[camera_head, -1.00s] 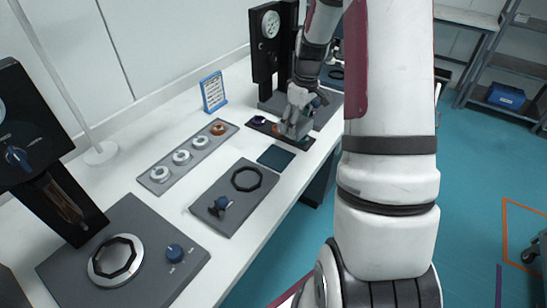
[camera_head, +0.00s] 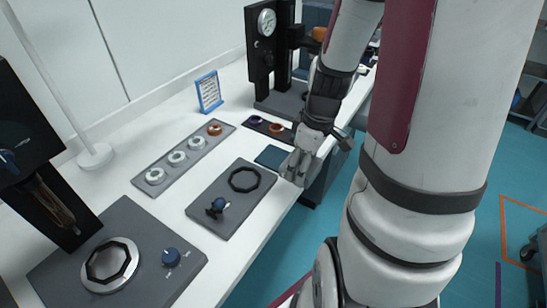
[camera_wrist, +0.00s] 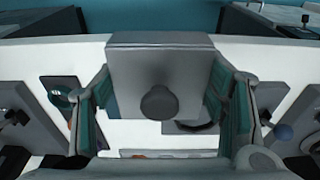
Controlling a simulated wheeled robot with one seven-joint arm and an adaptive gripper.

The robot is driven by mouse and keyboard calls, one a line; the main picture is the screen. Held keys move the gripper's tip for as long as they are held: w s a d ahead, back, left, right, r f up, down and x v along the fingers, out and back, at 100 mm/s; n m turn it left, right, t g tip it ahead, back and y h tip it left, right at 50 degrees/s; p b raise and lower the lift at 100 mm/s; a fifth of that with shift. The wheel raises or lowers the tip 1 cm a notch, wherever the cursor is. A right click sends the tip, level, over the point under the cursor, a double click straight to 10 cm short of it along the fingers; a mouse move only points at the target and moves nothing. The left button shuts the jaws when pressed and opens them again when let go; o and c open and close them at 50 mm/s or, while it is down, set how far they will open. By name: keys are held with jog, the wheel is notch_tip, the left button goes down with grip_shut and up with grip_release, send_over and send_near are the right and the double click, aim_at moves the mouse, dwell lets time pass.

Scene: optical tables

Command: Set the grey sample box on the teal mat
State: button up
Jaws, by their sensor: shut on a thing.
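My gripper (camera_head: 296,168) is just right of the teal mat (camera_head: 272,157) in the head view, by the front edge of the white table. In the wrist view my gripper (camera_wrist: 160,92) is shut on the grey sample box (camera_wrist: 130,72), a finger at each side. The box has a dark round knob facing the camera. In the head view the hand hides the box. The mat looks bare where it shows.
A dark tray with rings (camera_head: 262,127) lies behind the mat. A grey plate with a black ring and blue knob (camera_head: 230,215) lies in front of it. A grey strip of rings (camera_head: 168,165) is to the left. A black gauge stand (camera_head: 262,60) rises at the back.

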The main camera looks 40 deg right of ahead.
jog(key=shift+s+a+f, duration=0.15)
jog(key=shift+s+a, duration=0.8)
jog(key=shift+a, duration=0.1)
jog(key=shift+w+a, duration=0.1)
jog(key=shift+w, duration=0.05)
send_over(275, 157)
jog(key=shift+s+f, duration=0.2)
jog(key=shift+f, duration=2.35)
jog(key=shift+f, duration=0.15)
jog(key=o, duration=1.5)
